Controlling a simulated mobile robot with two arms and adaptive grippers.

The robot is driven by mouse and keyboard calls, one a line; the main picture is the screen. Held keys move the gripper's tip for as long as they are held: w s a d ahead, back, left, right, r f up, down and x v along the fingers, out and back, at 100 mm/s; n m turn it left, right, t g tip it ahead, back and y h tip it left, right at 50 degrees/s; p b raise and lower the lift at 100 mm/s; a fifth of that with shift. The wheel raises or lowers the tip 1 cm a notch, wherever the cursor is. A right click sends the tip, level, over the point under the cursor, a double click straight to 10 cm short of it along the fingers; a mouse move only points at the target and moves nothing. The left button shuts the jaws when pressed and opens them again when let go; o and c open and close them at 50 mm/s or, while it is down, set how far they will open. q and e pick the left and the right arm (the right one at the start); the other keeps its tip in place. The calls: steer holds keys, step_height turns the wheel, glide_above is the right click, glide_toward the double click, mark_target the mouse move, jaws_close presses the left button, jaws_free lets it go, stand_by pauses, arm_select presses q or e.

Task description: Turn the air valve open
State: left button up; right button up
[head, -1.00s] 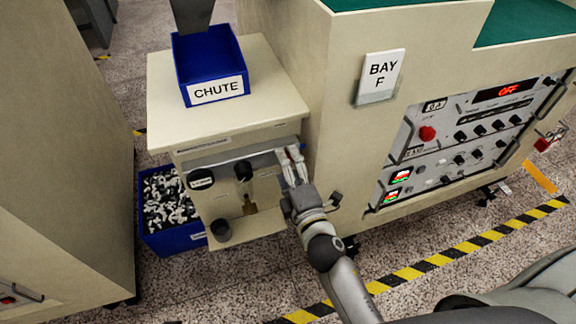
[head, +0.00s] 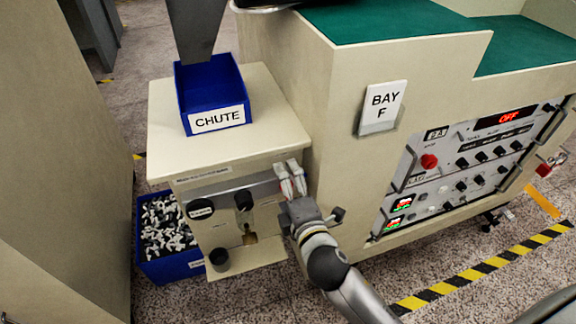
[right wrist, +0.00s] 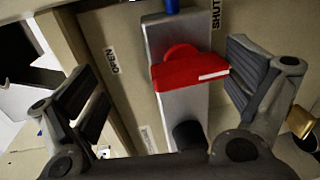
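The air valve has a red handle (right wrist: 190,74) with a white stripe, on a grey metal body (right wrist: 172,35) in the right wrist view. An OPEN label (right wrist: 112,60) is left of it and a SHUT label (right wrist: 216,14) is at its upper right. My right gripper (right wrist: 168,85) is open, one finger on each side of the handle, with visible gaps. In the head view my right gripper (head: 291,178) is at the right end of the small cabinet's front, largely hiding the valve. My left gripper is not in view.
The small cabinet (head: 267,103) carries a blue CHUTE bin (head: 215,92). A blue crate of small parts (head: 172,266) stands on the floor at left. The BAY F machine (head: 340,130) rises close on the right.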

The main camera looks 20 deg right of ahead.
mark_target(283, 151)
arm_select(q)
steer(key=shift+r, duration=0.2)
arm_select(e)
steer(key=shift+o, duration=0.3)
steer(key=shift+t, duration=0.8)
steer(key=r, duration=0.8)
steer(key=shift+s+d, duration=0.1)
steer(key=shift+s, duration=0.1)
steer(key=shift+g, duration=0.7)
steer(key=f, duration=0.6)
steer(key=shift+w+f, duration=0.25)
steer(key=shift+f, duration=0.1)
steer(key=shift+s+r, duration=0.15)
steer(key=shift+s, duration=0.1)
steer(key=shift+c, duration=0.7)
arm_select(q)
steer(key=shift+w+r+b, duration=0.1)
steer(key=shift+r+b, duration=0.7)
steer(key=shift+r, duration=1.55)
arm_select(e)
steer(key=s, duration=1.2)
steer(key=shift+s+f, duration=0.4)
steer(key=shift+d, duration=0.1)
